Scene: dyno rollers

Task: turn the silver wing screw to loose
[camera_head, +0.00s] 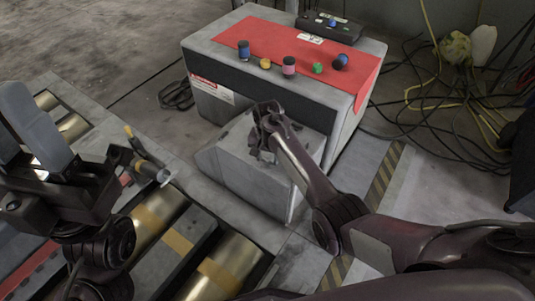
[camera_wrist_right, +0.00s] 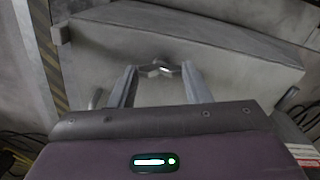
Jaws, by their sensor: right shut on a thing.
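The silver wing screw (camera_wrist_right: 160,69) sits on the face of a light grey metal box (camera_head: 240,180). In the right wrist view it lies between the two fingers of my right gripper (camera_wrist_right: 159,72), which is shut on it. In the head view my right gripper (camera_head: 262,148) is at the top of this box, and the arm hides the screw there. My left gripper (camera_head: 32,122) is at the left edge, over the rollers and far from the screw. Its jaw opening is not clear.
A larger grey cabinet (camera_head: 225,100) stands behind the box, with a red cloth (camera_head: 275,45), several small coloured knobs and a black control box (camera_head: 328,27). Metal rollers (camera_head: 225,268) lie at lower left. Loose cables (camera_head: 430,110) cover the floor at right.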

